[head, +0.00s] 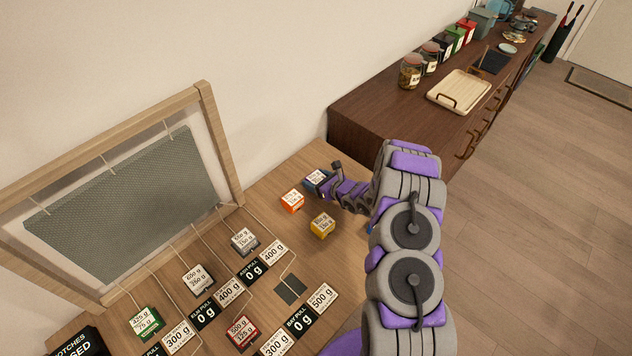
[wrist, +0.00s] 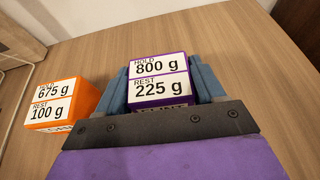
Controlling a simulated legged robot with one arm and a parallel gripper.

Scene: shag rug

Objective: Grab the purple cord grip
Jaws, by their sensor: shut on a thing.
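The purple cord grip (wrist: 160,68) is a small block with white labels reading "HOLD 800 g" and "REST 225 g". In the wrist view it sits between the two blue fingers of my gripper (wrist: 160,84), which is shut on it from both sides. Its lower front is partly hidden by the dark gripper plate. In the head view the purple grip (head: 316,177) shows at the far right of the wooden table, with my gripper (head: 319,182) around it. I cannot tell whether it touches the table.
An orange grip (head: 292,201) stands close by on the left, also in the wrist view (wrist: 58,103). A yellow grip (head: 322,225) is nearer. Grey, green and red grips with cords run along a framed mesh panel (head: 130,200). A dark sideboard (head: 370,115) stands behind.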

